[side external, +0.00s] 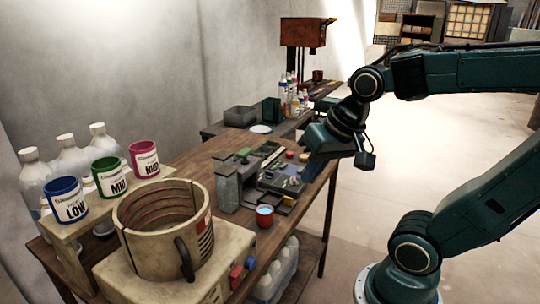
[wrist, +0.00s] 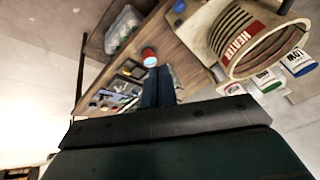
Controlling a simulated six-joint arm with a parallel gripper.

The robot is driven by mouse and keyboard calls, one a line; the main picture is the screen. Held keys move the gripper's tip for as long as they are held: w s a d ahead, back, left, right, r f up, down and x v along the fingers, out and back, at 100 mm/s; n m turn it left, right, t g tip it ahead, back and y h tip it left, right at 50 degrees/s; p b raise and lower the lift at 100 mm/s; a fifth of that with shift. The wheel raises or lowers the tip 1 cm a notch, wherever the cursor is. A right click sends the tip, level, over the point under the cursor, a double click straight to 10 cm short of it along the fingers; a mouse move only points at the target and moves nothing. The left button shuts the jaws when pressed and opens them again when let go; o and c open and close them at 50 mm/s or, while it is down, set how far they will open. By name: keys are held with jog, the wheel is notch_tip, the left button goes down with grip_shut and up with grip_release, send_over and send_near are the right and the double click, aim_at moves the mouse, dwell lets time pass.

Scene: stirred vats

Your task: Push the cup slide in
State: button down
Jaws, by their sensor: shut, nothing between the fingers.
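My gripper (side external: 310,172) is shut and empty, pointing down over the right side of a grey bench unit (side external: 228,190). Its dark fingers also show in the wrist view (wrist: 158,86). A small red cup with light blue contents (side external: 265,215) stands upright at the front of the unit, near the table's edge. The cup also shows in the wrist view (wrist: 149,60), close to the fingertips but apart in the picture. I cannot clearly make out the cup slide among the unit's small parts. Whether the fingers touch anything is unclear.
A large cream vat (side external: 165,228) with a heater label stands on a box at the front left. LOW (side external: 67,203), MID (side external: 110,178) and HIGH (side external: 144,160) pots stand on a shelf behind it. A tray of small parts (wrist: 120,88) lies beside the fingers.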

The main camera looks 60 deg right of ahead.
jog(key=w+d+f+m, duration=0.1)
jog(key=d+f+m, duration=0.5)
jog(key=d+m, duration=0.4)
jog(key=w+d+f+m, duration=0.1)
jog(key=d+f+m, duration=0.6)
jog(key=m, duration=1.2)
jog(key=d, duration=0.4)
jog(key=shift+w+d+f+m+g, duration=0.25)
jog(key=shift+w+m+g, duration=0.05)
jog(key=shift+w+m, duration=0.1)
send_over(293, 208)
jog(key=s, duration=0.2)
jog(key=shift+d+f, duration=0.1)
jog(key=shift+f, duration=4.55)
